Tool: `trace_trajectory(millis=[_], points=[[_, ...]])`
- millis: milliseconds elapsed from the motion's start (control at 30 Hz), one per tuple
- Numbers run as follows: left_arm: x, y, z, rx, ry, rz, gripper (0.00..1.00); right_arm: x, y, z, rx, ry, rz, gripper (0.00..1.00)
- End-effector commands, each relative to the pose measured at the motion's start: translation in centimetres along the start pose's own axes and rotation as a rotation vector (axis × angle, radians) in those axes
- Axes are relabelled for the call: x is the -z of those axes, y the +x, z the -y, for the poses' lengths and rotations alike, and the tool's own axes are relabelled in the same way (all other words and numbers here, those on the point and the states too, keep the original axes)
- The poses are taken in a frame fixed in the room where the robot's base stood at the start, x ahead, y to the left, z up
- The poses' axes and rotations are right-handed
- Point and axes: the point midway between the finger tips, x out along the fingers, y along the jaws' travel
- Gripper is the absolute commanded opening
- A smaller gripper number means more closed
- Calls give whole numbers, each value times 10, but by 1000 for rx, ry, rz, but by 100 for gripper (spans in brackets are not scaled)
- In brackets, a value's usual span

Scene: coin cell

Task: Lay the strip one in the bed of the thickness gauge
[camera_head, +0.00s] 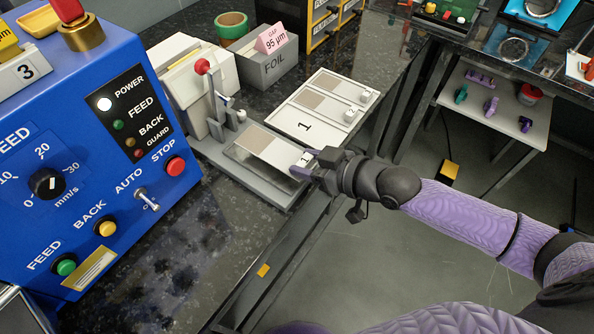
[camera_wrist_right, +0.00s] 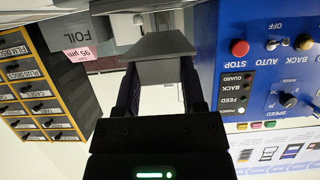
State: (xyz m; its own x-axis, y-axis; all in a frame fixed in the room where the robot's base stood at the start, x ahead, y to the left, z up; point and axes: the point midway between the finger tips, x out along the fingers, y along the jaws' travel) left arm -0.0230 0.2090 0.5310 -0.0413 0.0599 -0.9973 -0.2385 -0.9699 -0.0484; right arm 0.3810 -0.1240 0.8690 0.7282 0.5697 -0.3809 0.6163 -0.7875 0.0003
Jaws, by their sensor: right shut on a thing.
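Strip one (camera_head: 268,146) is a pale strip with a brownish coated patch and a white end tag marked 1 (camera_head: 304,161). My right gripper (camera_head: 313,166) is shut on the tag end, coming in from the right. The strip lies over the grey bed of the thickness gauge (camera_head: 242,165); I cannot tell if it touches the bed. The gauge has a lever with a red knob (camera_head: 202,67) at its back left. In the right wrist view, the gripper's fingers (camera_wrist_right: 160,85) show with a grey piece across their far end. My left gripper is not in view.
A white tray (camera_head: 300,128) beside the gauge has an empty place marked 1, with strips two (camera_head: 322,104) and three (camera_head: 340,87) in theirs. A grey FOIL box (camera_head: 277,66) stands behind. A blue control box (camera_head: 80,150) fills the left. The near bench edge runs beneath my arm.

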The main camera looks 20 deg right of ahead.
Motion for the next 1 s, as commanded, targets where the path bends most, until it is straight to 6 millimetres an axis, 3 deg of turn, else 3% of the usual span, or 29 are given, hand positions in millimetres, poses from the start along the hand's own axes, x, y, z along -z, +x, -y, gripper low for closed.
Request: trace_trajectory(millis=[133,300,633,667,700,833,1000], points=[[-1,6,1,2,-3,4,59,3,18,0,0,1,2,0],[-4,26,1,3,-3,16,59,-26,31,0,0,3,5,0],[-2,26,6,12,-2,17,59,-28,31,0,-1,0,2,0],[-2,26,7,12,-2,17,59,-28,31,0,-1,0,2,54],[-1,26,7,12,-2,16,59,-28,31,0,-1,0,2,62],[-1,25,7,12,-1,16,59,-28,31,0,-1,0,2,87],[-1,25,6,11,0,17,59,-28,31,0,-1,0,2,87]])
